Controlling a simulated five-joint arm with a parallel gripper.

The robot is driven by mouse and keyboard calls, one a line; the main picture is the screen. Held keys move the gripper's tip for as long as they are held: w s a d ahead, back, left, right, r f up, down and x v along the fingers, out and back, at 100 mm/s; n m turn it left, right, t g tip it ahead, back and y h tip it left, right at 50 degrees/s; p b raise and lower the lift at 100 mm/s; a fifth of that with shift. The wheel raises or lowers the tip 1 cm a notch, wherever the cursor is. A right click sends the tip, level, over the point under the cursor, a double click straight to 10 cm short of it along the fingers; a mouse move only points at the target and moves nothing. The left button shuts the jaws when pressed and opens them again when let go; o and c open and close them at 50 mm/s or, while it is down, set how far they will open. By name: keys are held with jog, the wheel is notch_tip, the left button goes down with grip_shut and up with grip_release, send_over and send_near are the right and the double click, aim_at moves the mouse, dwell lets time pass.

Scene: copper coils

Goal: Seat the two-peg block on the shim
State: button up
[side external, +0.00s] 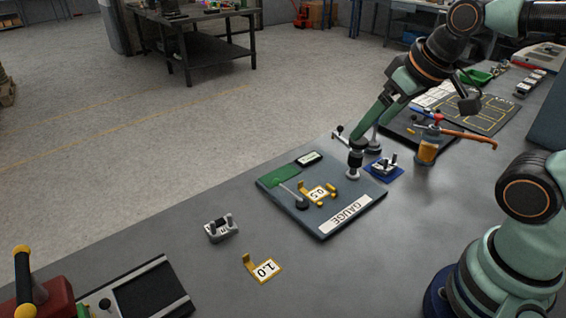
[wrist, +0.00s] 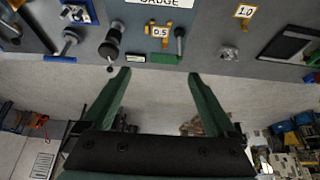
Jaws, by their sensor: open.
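A small grey block with two dark upright pegs (side external: 221,229) stands on the bench left of the gauge board; it shows small in the wrist view (wrist: 229,54). A yellow shim marked 0.5 (side external: 318,194) lies on the gauge board, also in the wrist view (wrist: 160,32). Another yellow shim marked 1.0 (side external: 264,269) lies on the bare bench in front of the block, also in the wrist view (wrist: 243,12). My gripper (side external: 358,138) is open and empty above the far right of the gauge board, well away from the block; its spread fingers show in the wrist view (wrist: 159,75).
The blue-grey gauge board (side external: 290,222) carries a green patch and posts. A dark knobbed post (side external: 355,160) stands near my fingers. A blue pad (side external: 393,176) holds a small pegged piece. A torch (side external: 428,148) stands to the right. Bench around the grey block is clear.

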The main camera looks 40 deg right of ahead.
jog(key=w+a+r+g, duration=0.1)
jog(key=w+a+g, duration=0.1)
jog(key=w+a, duration=0.4)
jog(key=m+g, duration=0.1)
jog(key=g, duration=0.3)
send_over(223, 231)
notch_tip(223, 231, down, 15)
jog(key=shift+f, duration=2.2)
jog(key=shift+f, duration=0.3)
jog(key=shift+f, duration=1.45)
